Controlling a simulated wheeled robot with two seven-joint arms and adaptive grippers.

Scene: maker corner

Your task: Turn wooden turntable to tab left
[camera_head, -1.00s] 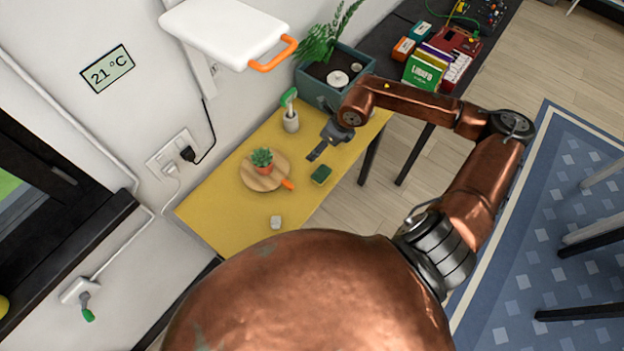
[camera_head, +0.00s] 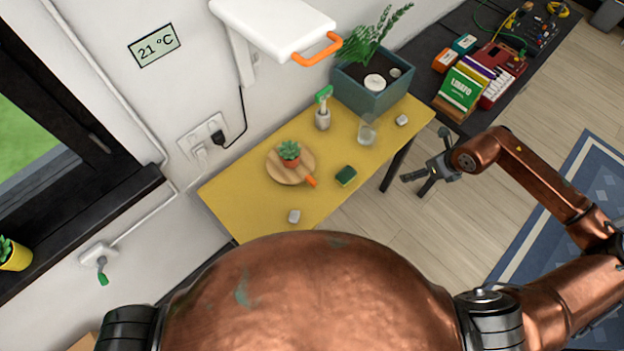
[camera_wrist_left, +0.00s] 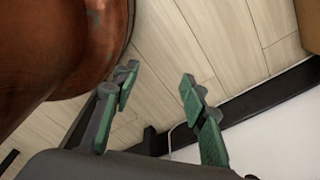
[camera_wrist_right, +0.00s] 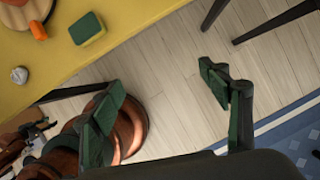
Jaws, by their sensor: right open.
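The round wooden turntable (camera_head: 279,174) lies on the yellow table, with a small potted succulent (camera_head: 289,153) on it. Its orange tab (camera_head: 310,181) points toward the lower right in the head view. In the right wrist view the turntable (camera_wrist_right: 22,12) and its tab (camera_wrist_right: 38,31) show at the top left corner. My right gripper (camera_head: 408,178) is open and empty, off the table's right edge and apart from the turntable; its fingers also show in the right wrist view (camera_wrist_right: 170,88). My left gripper (camera_wrist_left: 158,90) is open and empty over the floor, outside the head view.
A white shelf (camera_head: 272,28) with an orange handle overhangs the back. Open floor lies right.

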